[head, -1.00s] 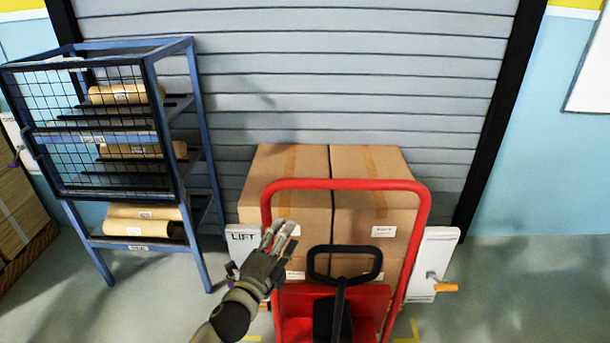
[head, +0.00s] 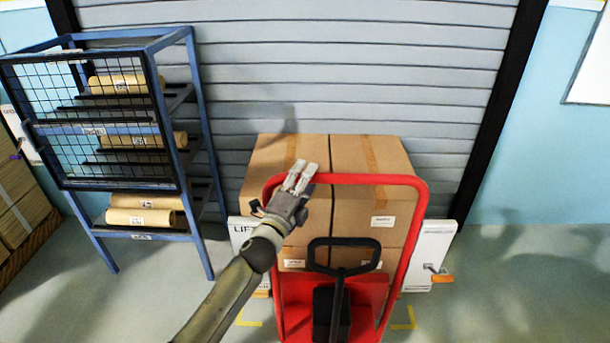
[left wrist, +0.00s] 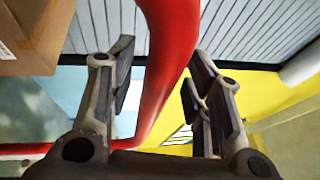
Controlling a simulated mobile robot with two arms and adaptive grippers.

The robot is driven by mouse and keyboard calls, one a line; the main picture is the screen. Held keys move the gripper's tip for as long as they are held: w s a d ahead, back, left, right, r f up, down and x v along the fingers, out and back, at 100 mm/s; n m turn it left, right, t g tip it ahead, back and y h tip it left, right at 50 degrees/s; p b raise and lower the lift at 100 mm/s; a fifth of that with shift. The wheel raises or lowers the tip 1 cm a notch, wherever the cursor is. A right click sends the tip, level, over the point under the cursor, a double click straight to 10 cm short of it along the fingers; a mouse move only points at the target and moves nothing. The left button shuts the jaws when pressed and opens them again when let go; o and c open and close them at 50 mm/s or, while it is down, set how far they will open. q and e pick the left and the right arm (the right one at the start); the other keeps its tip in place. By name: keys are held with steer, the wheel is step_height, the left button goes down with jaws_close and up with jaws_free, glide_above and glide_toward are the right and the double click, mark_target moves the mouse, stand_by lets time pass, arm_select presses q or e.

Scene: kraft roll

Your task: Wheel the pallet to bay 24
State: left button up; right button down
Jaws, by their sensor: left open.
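A red pallet truck (head: 419,230) stands in front of the shutter, with a tall red hoop frame and a black loop handle (head: 345,243). Stacked cardboard boxes (head: 366,155) sit behind the hoop. My left gripper (head: 299,176) is at the upper left part of the red hoop, its fingers pointing up and away. In the left wrist view the red bar (left wrist: 168,60) runs between the two open fingers (left wrist: 160,95), with gaps visible beside it. My right gripper is not in view. No bay number can be read.
A blue rack (head: 196,130) with a mesh door and several brown paper rolls stands at the left. A grey roller shutter (head: 400,70) closes off the back. A white panel with an orange handle (head: 441,278) is right of the truck. Floor at the right is clear.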

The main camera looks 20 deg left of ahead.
arm_select(q)
steer(key=shift+w, duration=0.3)
steer(key=shift+c, duration=0.5)
jaws_close()
